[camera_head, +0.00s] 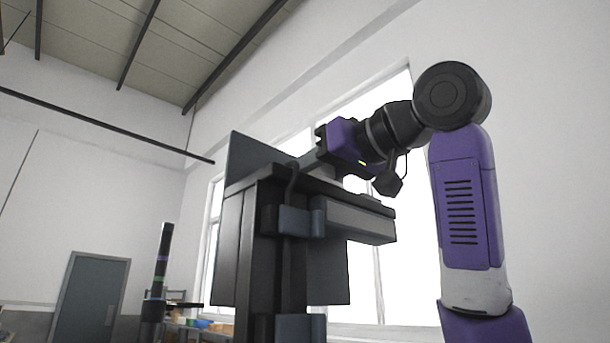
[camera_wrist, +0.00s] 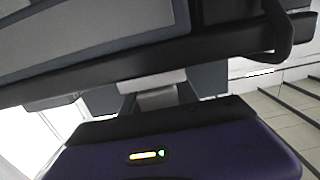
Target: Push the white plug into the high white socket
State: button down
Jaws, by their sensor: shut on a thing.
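My gripper (camera_wrist: 157,94) reaches in at the top of a dark lift column. In the wrist view its two grey fingers stand either side of a pale block (camera_wrist: 158,99), which looks like the white plug, and they are shut on it. Another pale piece (camera_wrist: 150,81) lies just beyond, against the underside of a dark bar; I cannot tell whether it is the high white socket or whether the two touch. In the head view my gripper (camera_head: 302,166) is at the column's top; plug and socket cannot be made out there.
The dark lift column (camera_head: 245,245) carries a grey box-like arm (camera_head: 350,216) below my gripper and a flat dark panel (camera_head: 250,160) behind it. In the wrist view a large grey body (camera_wrist: 90,35) fills the upper left, close to my gripper. A slim dark pole (camera_head: 160,265) stands farther left.

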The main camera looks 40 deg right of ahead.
jog(key=shift+c, duration=1.4)
grip_release()
jog(key=shift+r, duration=0.15)
notch_tip(320, 180, up, 7)
jog(key=p, duration=0.6)
jog(key=shift+f, duration=0.2)
